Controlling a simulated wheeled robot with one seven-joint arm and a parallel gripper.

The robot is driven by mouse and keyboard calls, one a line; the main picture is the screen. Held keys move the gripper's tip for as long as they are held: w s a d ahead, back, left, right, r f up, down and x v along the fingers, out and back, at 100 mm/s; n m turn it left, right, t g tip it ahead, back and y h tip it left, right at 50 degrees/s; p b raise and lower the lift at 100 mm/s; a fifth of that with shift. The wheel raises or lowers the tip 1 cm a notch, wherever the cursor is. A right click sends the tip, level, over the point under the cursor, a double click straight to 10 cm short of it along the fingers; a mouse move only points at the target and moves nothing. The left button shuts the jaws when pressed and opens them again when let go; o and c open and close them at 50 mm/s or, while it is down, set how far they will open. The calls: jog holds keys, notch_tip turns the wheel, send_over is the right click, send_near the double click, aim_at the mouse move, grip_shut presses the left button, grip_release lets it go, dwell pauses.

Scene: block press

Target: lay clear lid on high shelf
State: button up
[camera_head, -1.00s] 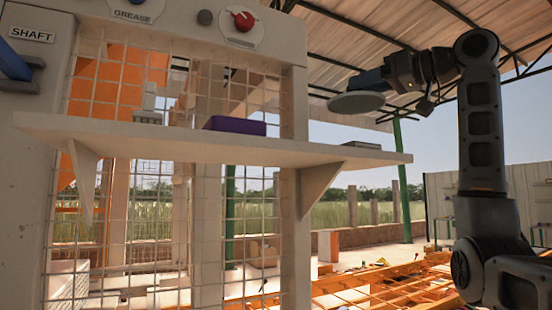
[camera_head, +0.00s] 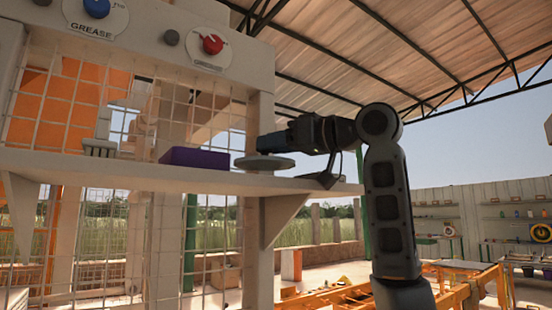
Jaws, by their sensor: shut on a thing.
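The lid (camera_head: 264,163) is a flat grey-looking disc, held level at the high shelf. My gripper (camera_head: 268,146) is shut on it from above and from the right. The high shelf (camera_head: 120,170) is a long pale ledge in front of a wire grid. The lid is over the right part of the shelf, just right of a purple block. Its underside is very close to the shelf top; I cannot tell whether it touches. The fingertips are small and partly hidden against the lid.
The purple block (camera_head: 194,157) lies on the shelf left of the lid. A small grey ribbed thing (camera_head: 99,147) stands farther left. A dark wedge-like item (camera_head: 318,180) is at the shelf's right end. A panel with a red knob (camera_head: 212,44) is above.

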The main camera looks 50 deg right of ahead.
aim_at(276, 162)
jog(key=shift+f+p, duration=0.35)
jog(key=shift+f, duration=1.4)
jog(key=shift+f, duration=0.1)
jog(key=o, duration=1.1)
jog(key=s+b, duration=0.1)
jog(key=s, duration=0.3)
jog(key=s+d+b, duration=0.1)
jog(key=s, duration=0.3)
jog(key=s+b, duration=0.1)
jog(key=s, duration=0.3)
jog(key=shift+d, duration=0.2)
